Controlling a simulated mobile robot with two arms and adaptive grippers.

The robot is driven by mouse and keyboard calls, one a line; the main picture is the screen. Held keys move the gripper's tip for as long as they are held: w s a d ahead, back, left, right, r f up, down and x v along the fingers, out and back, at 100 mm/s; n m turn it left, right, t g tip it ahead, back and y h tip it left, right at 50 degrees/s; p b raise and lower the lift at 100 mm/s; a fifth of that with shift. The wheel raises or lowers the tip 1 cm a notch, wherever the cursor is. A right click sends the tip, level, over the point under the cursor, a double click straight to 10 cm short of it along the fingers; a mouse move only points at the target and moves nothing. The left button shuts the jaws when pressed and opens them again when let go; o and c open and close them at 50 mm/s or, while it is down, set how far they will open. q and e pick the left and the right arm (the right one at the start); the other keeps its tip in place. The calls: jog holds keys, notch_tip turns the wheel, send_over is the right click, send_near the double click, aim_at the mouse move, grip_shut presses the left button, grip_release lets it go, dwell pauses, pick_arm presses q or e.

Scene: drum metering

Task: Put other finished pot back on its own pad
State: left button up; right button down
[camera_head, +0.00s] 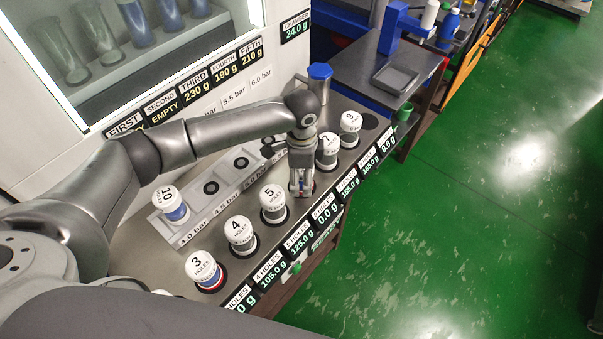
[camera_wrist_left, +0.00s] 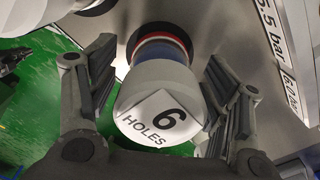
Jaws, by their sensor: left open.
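The white-capped pot marked 6 HOLES (camera_wrist_left: 160,105) fills the middle of the left wrist view, with blue, white and red bands near its base. My left gripper (camera_head: 301,186) points down at the bench, its fingers open on both sides of this pot, with gaps showing. In the head view the gripper mostly hides the pot and its pad. I cannot tell whether the pot touches the pad; the 6 HOLES display (camera_head: 327,213) reads 0.0 g. My right gripper is out of view.
Pot 5 (camera_head: 273,200) and pot 7 (camera_head: 328,149) stand close on either side of my gripper. Pots 3 (camera_head: 205,270), 4 (camera_head: 240,234) and 8 (camera_head: 350,127) share the row. A dark pad (camera_head: 370,120) beyond pot 8 is bare. A blue-topped post (camera_head: 320,80) stands behind.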

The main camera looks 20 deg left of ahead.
pick_arm(q)
notch_tip(320, 180, up, 11)
jog(key=b, duration=0.3)
jog(key=shift+r, duration=0.65)
jog(key=shift+s+f, duration=0.1)
